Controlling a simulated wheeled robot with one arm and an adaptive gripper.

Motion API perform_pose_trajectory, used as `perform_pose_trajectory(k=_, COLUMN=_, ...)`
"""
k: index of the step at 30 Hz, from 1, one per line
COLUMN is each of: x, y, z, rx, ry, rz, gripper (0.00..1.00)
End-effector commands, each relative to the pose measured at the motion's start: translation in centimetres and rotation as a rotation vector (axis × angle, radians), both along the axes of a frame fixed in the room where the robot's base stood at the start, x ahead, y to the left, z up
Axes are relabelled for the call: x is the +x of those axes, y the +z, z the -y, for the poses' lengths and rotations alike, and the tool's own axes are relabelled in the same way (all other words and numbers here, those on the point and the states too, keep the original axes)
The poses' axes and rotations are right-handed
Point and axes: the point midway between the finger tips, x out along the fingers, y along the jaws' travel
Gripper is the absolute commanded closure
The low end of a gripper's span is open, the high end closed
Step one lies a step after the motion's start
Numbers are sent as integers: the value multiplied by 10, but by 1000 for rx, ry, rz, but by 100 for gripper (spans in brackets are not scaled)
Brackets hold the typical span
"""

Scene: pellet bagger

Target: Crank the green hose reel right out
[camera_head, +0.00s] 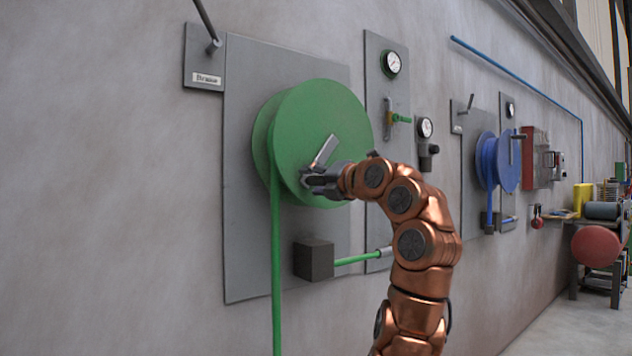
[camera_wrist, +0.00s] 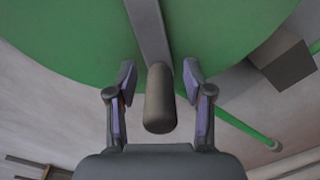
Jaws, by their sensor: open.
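The green hose reel (camera_head: 325,115) is mounted on a grey plate on the wall, with green hose (camera_head: 277,270) hanging straight down from its left side. A grey crank arm (camera_head: 325,150) runs across the reel's face, sloping down to the left. My gripper (camera_head: 308,182) is at the lower end of this crank arm, in front of the reel. In the wrist view the crank's handle (camera_wrist: 160,100) stands between my two open fingers (camera_wrist: 160,95), with a gap on each side. The reel's green face (camera_wrist: 70,40) and the crank arm (camera_wrist: 148,30) show behind it.
A dark box (camera_head: 314,260) with a green pipe (camera_head: 357,260) sits below the reel. Gauges (camera_head: 391,63) and a green-handled valve (camera_head: 400,118) are to the right. A blue reel (camera_head: 498,160) and red cabinet (camera_head: 537,158) are farther along the wall.

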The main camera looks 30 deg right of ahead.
Motion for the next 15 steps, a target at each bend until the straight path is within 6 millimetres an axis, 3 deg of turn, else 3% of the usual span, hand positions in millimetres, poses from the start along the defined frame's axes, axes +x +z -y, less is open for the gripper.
perform_pose_trajectory(k=5, x=-5, y=1, z=1, rx=0, ry=-1, rz=2, gripper=48)
perform_pose_trajectory(k=15, x=-35, y=2, z=3, rx=-2, ry=2, rz=3, gripper=48)
